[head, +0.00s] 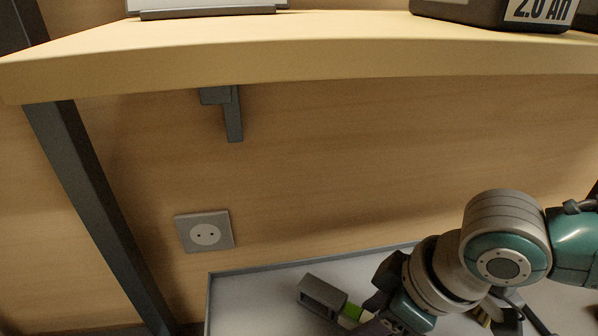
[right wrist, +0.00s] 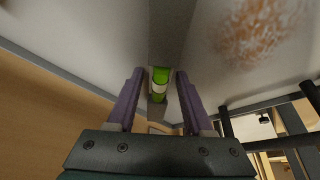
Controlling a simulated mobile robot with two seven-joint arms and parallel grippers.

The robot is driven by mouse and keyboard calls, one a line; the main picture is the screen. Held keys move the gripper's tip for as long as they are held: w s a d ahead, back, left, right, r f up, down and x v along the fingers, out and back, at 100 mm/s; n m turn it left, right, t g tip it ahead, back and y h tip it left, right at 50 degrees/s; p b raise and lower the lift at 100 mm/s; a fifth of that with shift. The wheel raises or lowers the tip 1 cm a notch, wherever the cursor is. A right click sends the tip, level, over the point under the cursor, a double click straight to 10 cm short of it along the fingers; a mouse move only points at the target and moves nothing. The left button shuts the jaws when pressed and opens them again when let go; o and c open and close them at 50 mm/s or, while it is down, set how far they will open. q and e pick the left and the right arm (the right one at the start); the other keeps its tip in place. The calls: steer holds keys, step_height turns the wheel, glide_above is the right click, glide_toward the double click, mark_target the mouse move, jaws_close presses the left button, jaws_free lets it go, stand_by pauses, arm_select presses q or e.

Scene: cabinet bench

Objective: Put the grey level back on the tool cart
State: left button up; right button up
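The grey level (head: 322,296) is a hollow bar with a green vial at the bottom of the head view, over the grey tray surface (head: 255,303). I cannot tell whether it rests on that surface. My right gripper (head: 372,322) is at the level beside the green vial, and the arm hides the rest of the bar. In the right wrist view the level (right wrist: 158,112) runs away between the purple fingers of my right gripper (right wrist: 160,75). The fingers stand apart, with small gaps showing beside the green vial. My left gripper is not in view.
A wooden shelf (head: 300,62) crosses above, with a black battery-like case (head: 490,12) on it. A dark post (head: 95,200) stands at left, and a socket (head: 205,231) is on the wall. Black rails (right wrist: 270,112) and a rusty patch (right wrist: 258,30) show in the wrist view.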

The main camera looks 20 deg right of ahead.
steer(key=shift+o, duration=0.7)
steer(key=shift+r, duration=0.3)
steer(key=p+v, duration=0.9)
steer(key=v, duration=0.3)
steer(key=s+a+r+m, duration=0.1)
steer(key=s+a+r, duration=0.25)
steer(key=a, duration=0.45)
steer(key=s+d+r+m+h, duration=0.2)
steer(key=s+d+r+m, duration=0.1)
steer(key=s+d, duration=0.1)
steer(key=shift+s+d+r, duration=0.35)
steer(key=shift+s+d, duration=0.05)
steer(key=shift+s, duration=0.05)
